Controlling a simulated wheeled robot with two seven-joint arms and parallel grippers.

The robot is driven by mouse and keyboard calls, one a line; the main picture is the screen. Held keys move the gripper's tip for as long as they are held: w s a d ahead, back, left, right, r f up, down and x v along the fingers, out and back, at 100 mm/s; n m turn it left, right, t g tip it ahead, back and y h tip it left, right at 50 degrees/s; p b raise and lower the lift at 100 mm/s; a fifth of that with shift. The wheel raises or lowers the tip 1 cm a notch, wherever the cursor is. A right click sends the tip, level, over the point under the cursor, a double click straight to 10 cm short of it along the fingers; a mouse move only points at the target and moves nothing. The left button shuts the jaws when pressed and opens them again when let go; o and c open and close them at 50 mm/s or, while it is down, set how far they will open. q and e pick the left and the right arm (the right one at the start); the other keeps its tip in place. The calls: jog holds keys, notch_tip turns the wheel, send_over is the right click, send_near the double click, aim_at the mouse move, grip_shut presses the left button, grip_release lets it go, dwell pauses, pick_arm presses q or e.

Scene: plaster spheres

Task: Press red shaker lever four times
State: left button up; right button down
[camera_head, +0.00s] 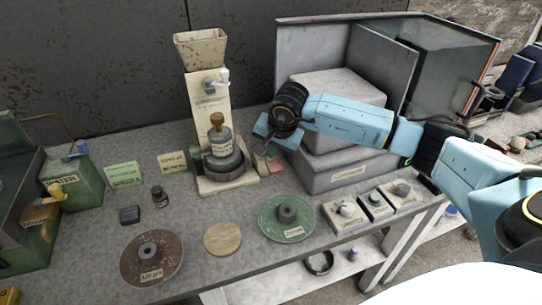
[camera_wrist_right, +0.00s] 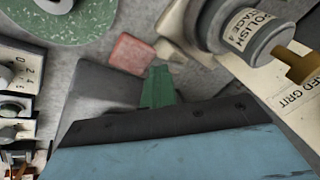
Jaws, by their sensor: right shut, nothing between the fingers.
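A small red block or pad (camera_head: 275,168) lies just below my right gripper, to the right of the cream stand (camera_head: 213,120). It also shows in the wrist view (camera_wrist_right: 131,52). I cannot tell whether it is the shaker lever. A green tapered piece (camera_wrist_right: 158,88) stands close to it, partly hidden by my gripper. My right gripper (camera_head: 263,137) is shut and empty, above and apart from the red piece as far as I can tell. My left gripper is out of view.
Grey boxes (camera_head: 345,170) are at the right. In front are a brown disc (camera_head: 134,266), a wooden disc (camera_head: 222,239), a green disc (camera_head: 272,226) and small knob boxes (camera_head: 345,213).

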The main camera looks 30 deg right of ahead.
jog(key=shift+s+a+f+b, duration=0.1)
jog(key=shift+s+f+b, duration=0.15)
jog(key=shift+f+b, duration=0.25)
jog(key=shift+s+f+b, duration=0.25)
jog(key=shift+f, duration=0.4)
dwell(0.8)
dwell(0.5)
jog(key=shift+w+r+p, duration=0.35)
jog(key=shift+r, duration=0.5)
jog(key=shift+w+r+p, duration=0.3)
jog(key=shift+w+r, duration=0.05)
jog(key=shift+r, duration=0.45)
jog(key=shift+w+d+r, duration=0.15)
jog(key=shift+d+r, duration=0.05)
jog(key=shift+r, duration=0.4)
jog(key=shift+w, duration=0.1)
jog(key=r, duration=0.1)
jog(key=w+r+p, duration=0.1)
jog(key=r, duration=0.1)
jog(key=w+r+p, duration=0.1)
jog(key=shift+d+r, duration=0.25)
